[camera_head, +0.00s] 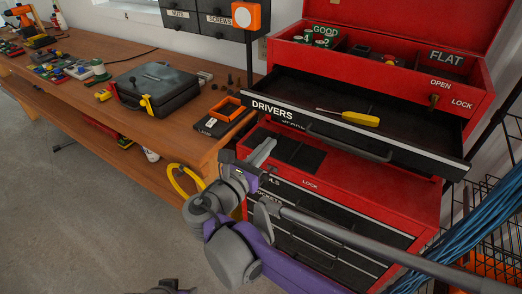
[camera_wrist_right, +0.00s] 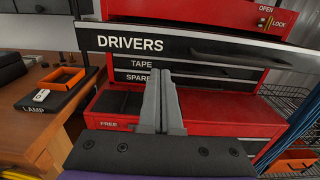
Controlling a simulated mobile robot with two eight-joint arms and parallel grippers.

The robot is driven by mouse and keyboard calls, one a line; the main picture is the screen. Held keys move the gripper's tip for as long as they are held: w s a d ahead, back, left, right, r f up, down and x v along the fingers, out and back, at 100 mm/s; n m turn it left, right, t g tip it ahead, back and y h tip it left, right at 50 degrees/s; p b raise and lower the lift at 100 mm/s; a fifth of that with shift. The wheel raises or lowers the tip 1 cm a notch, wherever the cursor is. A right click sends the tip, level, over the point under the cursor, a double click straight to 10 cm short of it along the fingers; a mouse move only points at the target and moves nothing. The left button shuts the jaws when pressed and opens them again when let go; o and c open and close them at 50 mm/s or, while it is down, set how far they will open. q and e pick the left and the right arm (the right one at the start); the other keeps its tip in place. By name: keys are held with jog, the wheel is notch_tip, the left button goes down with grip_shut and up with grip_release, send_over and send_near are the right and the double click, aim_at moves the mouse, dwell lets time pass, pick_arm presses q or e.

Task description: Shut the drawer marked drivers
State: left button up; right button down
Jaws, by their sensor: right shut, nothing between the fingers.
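The drawer marked DRIVERS (camera_head: 400,146) is pulled far out of the red tool chest (camera_head: 480,112). A yellow-handled screwdriver (camera_head: 358,118) lies in it. In the right wrist view the drawer's dark front (camera_wrist_right: 200,47) with its white label spans the upper part. My right gripper (camera_head: 265,148) is shut and empty, below and in front of the drawer's left end. In the wrist view its fingertips (camera_wrist_right: 162,74) point towards the chest, just under the drawer front's lower edge. I cannot tell if they touch it.
Closed TAPE and SPARE drawers (camera_wrist_right: 150,70) sit behind and below the open one. A wooden bench (camera_head: 60,85) with a black case (camera_head: 155,85) and orange tray (camera_head: 228,109) stands left. Blue cable (camera_head: 470,225) hangs on a wire rack at right. Floor is clear at left.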

send_near(307, 100)
jog(key=v, duration=0.5)
jog(key=p+x, duration=0.2)
jog(key=x, duration=1.3)
jog(key=shift+d, duration=0.1)
jog(key=shift+s, duration=0.1)
